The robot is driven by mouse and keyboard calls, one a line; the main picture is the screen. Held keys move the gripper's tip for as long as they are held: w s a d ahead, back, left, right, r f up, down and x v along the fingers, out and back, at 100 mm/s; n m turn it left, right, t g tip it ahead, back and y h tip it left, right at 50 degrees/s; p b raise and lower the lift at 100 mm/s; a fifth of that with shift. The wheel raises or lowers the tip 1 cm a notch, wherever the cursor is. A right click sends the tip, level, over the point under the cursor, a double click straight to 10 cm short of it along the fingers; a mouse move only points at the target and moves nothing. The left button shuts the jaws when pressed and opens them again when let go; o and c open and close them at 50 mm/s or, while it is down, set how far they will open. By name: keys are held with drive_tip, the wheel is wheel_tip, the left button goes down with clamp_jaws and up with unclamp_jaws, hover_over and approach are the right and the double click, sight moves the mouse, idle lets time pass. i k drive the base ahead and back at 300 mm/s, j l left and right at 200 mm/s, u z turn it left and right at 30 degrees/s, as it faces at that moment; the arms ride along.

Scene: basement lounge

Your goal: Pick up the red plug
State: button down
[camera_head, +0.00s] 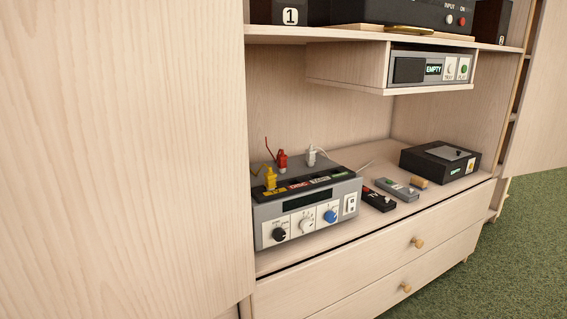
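The red plug (282,160) stands upright on top of the grey box (281,216), towards its back left, with a thin red cable rising from it. A yellow plug (270,179) stands in front and to the left of it, with a thin cable. A white plug (311,155) stands to its right, with a white cable. The box has coloured labels on top, a dark display and three knobs on its front. Whether the plugs sit in sockets is too small to tell. My gripper is not in view.
Remotes (379,199) and (397,189) a grey one, a small orange-brown block (419,183) and a black box (440,160) lie to the right. A shelf unit (389,70) hangs above. A tall wooden panel (120,160) fills the left. Green carpet (515,260) is clear.

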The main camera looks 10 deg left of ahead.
sight(282, 161)
drive_tip(key=i+l+u, duration=0.2)
drive_tip(key=i, duration=0.25)
drive_tip(key=i+l+u, duration=0.25)
drive_tip(key=i, duration=0.15)
drive_tip(key=i+l+u, duration=0.2)
drive_tip(key=i, duration=0.2)
